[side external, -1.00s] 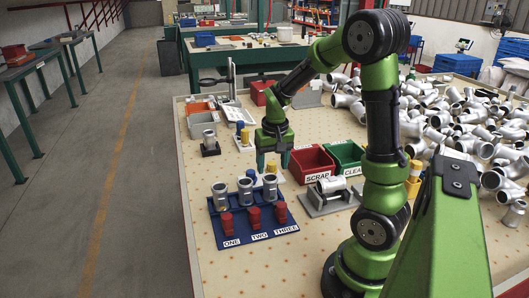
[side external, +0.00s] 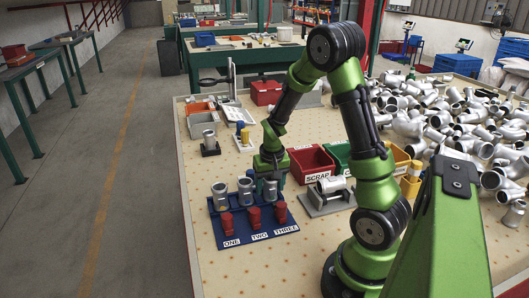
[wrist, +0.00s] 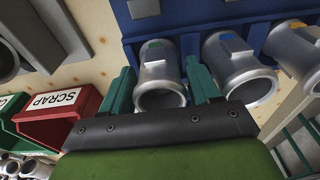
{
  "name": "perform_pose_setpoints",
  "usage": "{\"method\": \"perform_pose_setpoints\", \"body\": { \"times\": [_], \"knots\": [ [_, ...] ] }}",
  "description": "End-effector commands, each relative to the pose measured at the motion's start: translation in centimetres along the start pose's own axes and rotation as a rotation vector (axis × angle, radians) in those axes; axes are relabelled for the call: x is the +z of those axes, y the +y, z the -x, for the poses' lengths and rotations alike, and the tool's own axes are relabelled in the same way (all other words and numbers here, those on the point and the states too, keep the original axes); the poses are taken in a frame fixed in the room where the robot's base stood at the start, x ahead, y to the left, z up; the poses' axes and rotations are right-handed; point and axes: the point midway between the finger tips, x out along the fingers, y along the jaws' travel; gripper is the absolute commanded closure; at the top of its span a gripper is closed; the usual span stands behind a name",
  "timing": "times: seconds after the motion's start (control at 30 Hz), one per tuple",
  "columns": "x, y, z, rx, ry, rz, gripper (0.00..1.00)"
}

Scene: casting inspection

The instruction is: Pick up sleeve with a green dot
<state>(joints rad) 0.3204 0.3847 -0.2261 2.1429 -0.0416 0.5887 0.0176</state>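The sleeve with a green dot (wrist: 158,78) is a grey metal tube in the blue rack (wrist: 193,22). In the side view this sleeve (side external: 270,192) stands upright at the THREE end of the rack (side external: 245,239). My gripper (wrist: 159,68) is open, with one finger on each side of this sleeve and small gaps showing. In the side view my gripper (side external: 268,183) is low over the sleeve and hides its top. A blue-dot sleeve (wrist: 240,65) stands beside it, close to one finger. A yellow-dot sleeve (wrist: 297,48) is farther along.
Red plugs (side external: 254,217) stand in front of the sleeves on the rack. A red SCRAP bin (side external: 312,160) and a grey stand (side external: 322,204) with a metal part are right of the gripper. A pile of castings (side external: 450,120) fills the table's right. The front left is clear.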

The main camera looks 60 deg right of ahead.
Motion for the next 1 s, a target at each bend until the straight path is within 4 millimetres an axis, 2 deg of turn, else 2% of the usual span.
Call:
{"method": "perform_pose_setpoints", "body": {
  "times": [0.03, 0.33, 0.57, 0.67, 1.0],
  "knots": [
    [0.0, 0.0, 0.0, 0.000, 0.000, 0.000, 0.47],
    [0.0, 0.0, 0.0, 0.000, 0.000, 0.000, 0.93],
    [-0.1, 0.0, 0.2, -0.001, 0.002, 0.000, 0.94],
    [-0.2, -0.1, 0.8, -0.001, 0.003, 0.000, 0.95],
    [-1.0, -0.1, 7.2, -0.004, 0.007, 0.001, 0.95]
  ]
}}
